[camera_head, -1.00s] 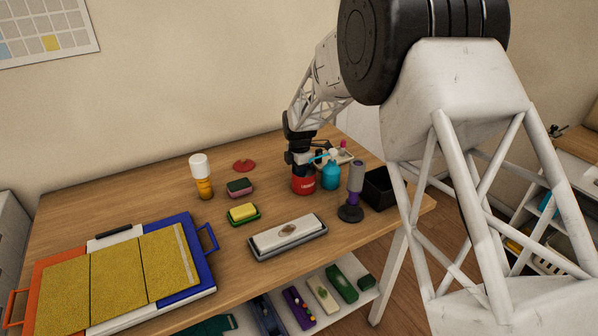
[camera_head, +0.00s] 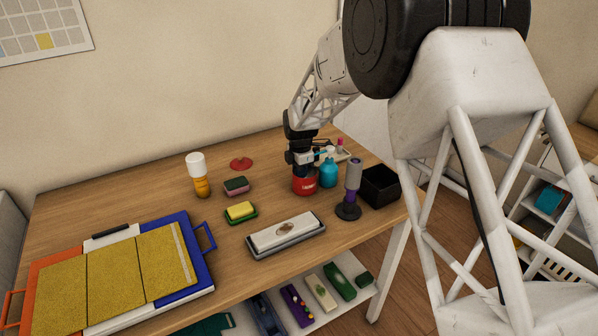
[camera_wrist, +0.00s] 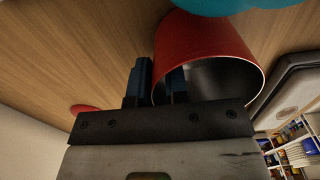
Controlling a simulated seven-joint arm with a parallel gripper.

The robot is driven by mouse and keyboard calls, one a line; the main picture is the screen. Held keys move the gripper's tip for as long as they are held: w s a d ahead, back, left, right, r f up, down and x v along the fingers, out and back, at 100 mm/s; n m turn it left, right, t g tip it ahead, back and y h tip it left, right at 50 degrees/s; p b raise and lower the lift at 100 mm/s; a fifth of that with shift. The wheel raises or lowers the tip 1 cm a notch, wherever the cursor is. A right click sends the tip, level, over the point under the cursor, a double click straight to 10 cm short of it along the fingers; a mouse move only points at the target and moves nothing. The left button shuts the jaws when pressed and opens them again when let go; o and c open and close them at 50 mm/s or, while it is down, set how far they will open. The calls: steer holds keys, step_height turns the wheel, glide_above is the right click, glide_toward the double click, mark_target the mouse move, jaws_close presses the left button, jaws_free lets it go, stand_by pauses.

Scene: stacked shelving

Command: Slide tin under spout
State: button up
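The red tin (camera_head: 304,186) stands upright on the wooden table, its open top towards the wrist camera. In the wrist view the tin (camera_wrist: 205,40) has one dark blue finger inside its mouth and the other outside, with the wall between them. My gripper (camera_head: 303,168) reaches down onto the tin from above; it also shows in the wrist view (camera_wrist: 158,80).
A purple-and-grey tool on a round dark base (camera_head: 348,211) and a black box (camera_head: 381,187) stand to the right. A whetstone tray (camera_head: 286,236) lies in front. A light tray (camera_head: 340,153) is behind the bottle. Free table lies left of the tin.

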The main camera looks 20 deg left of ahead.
steer(key=o, duration=0.4)
steer(key=shift+s+d+f, duration=0.4)
steer(key=shift+d+f, duration=0.15)
steer(key=shift+d, duration=0.15)
steer(key=shift+r, duration=0.1)
steer(key=shift+w+a+r, duration=0.15)
steer(key=shift+a+r, duration=0.05)
steer(key=shift+r, duration=1.25)
steer(key=shift+w+a+r, duration=0.1)
steer(key=shift+a+r, duration=0.05)
steer(key=shift+r, duration=1.35)
steer(key=shift+w+a+r, duration=0.15)
steer(key=shift+a+r, duration=0.05)
steer(key=shift+r, duration=1.25)
